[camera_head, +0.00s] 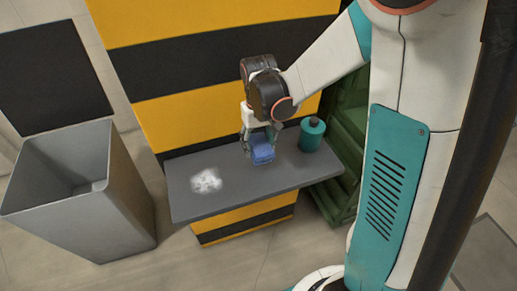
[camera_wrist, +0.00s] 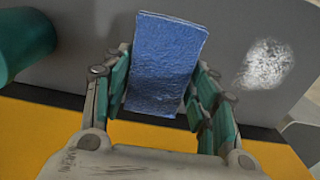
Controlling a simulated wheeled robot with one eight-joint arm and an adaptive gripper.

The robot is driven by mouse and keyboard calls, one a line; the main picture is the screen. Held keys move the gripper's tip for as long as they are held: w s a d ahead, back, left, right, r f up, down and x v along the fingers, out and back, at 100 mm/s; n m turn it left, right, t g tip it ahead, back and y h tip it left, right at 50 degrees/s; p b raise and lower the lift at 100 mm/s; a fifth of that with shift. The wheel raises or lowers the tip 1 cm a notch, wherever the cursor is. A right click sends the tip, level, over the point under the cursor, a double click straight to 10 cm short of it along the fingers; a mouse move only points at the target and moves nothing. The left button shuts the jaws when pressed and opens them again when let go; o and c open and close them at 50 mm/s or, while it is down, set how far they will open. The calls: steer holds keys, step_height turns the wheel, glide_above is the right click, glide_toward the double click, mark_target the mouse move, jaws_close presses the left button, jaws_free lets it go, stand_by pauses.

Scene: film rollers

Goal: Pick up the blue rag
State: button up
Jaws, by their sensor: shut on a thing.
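The blue rag (camera_head: 261,148) is a small textured blue block over the grey shelf (camera_head: 230,199) in the head view. In the wrist view the rag (camera_wrist: 165,62) stretches lengthwise between the green finger pads. My gripper (camera_head: 258,137) is shut on the rag, with one finger on each side of it. It also shows in the wrist view (camera_wrist: 158,92). I cannot tell whether the rag's underside touches the shelf.
A teal bottle (camera_head: 312,135) with a dark cap stands on the shelf right of the rag. A white patch (camera_head: 206,181) marks the shelf to the left. A grey open bin (camera_head: 121,182) stands on the floor at left. A green crate (camera_head: 345,140) is behind the shelf's right end.

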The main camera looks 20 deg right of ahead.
mark_target(259, 142)
step_height(259, 142, up, 14)
steer(key=p, duration=0.3)
steer(key=shift+p, duration=0.4)
